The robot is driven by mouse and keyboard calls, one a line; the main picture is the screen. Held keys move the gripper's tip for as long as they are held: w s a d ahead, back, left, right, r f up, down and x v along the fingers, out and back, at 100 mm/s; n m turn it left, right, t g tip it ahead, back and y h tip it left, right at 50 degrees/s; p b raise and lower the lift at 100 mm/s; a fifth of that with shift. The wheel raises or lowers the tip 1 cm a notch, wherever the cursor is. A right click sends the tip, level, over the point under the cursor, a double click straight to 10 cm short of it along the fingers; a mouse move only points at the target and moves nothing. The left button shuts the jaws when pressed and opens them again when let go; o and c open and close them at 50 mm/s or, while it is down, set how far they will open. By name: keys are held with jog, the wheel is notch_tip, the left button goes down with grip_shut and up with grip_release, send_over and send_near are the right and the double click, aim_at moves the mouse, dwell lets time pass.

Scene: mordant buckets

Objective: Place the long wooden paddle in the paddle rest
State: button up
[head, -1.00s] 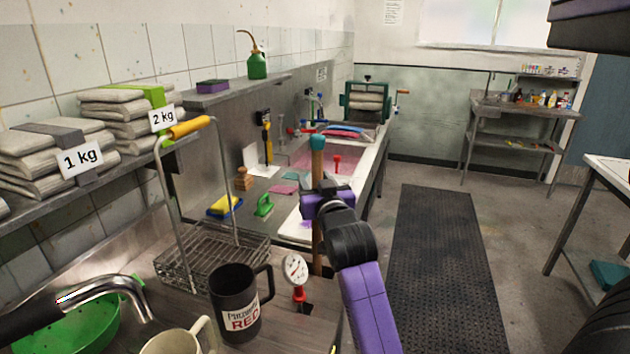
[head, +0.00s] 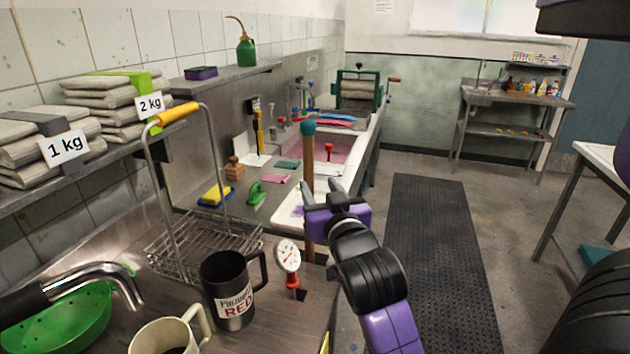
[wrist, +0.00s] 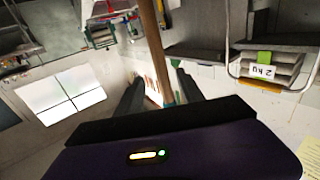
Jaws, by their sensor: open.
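The long wooden paddle (head: 308,165) stands upright, with a teal knob at its top, at the end of the counter in the head view. My gripper (head: 335,187) is open just right of the shaft, at about mid-height. In the wrist view the shaft (wrist: 158,50) lines up between the spread fingers of my gripper (wrist: 157,88). No finger clearly presses on it, and I cannot tell how deep between them it is. I cannot make out the paddle rest.
A dial thermometer (head: 288,258), a dark mug (head: 226,285), a pale mug (head: 160,338) and a wire basket (head: 185,250) crowd the near counter. A sink with pink liquid (head: 338,152) lies behind the paddle. The floor by the black mat (head: 430,240) is clear.

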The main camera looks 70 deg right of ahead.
jog(key=shift+s+a, duration=0.2)
jog(key=shift+a, duration=0.05)
jog(key=a+f+n+t+y, duration=0.2)
jog(key=a+f+n+y, duration=0.15)
jog(key=a+f, duration=0.45)
jog(key=a+f+n+t+y, duration=0.2)
jog(key=a+f+n+y, duration=0.3)
jog(key=a, duration=0.6)
jog(key=s+a+f+y, duration=0.1)
jog(key=s+a, duration=0.1)
jog(key=a, duration=0.1)
jog(key=s+a+f, duration=0.2)
jog(key=a, duration=0.1)
jog(key=s+a+f+y, duration=0.1)
jog(key=s+a+f, duration=0.1)
jog(key=a, duration=0.1)
jog(key=shift+s+a+y, duration=0.1)
jog(key=shift+s+y, duration=0.15)
jog(key=shift+y, duration=0.1)
jog(key=s+a+n+y, duration=0.2)
jog(key=s+a, duration=0.4)
jog(key=s, duration=0.4)
jog(key=shift+s+a+f+y, duration=0.15)
jog(key=shift+a+f+y, duration=0.25)
jog(key=shift+y, duration=0.2)
jog(key=shift+f, duration=0.1)
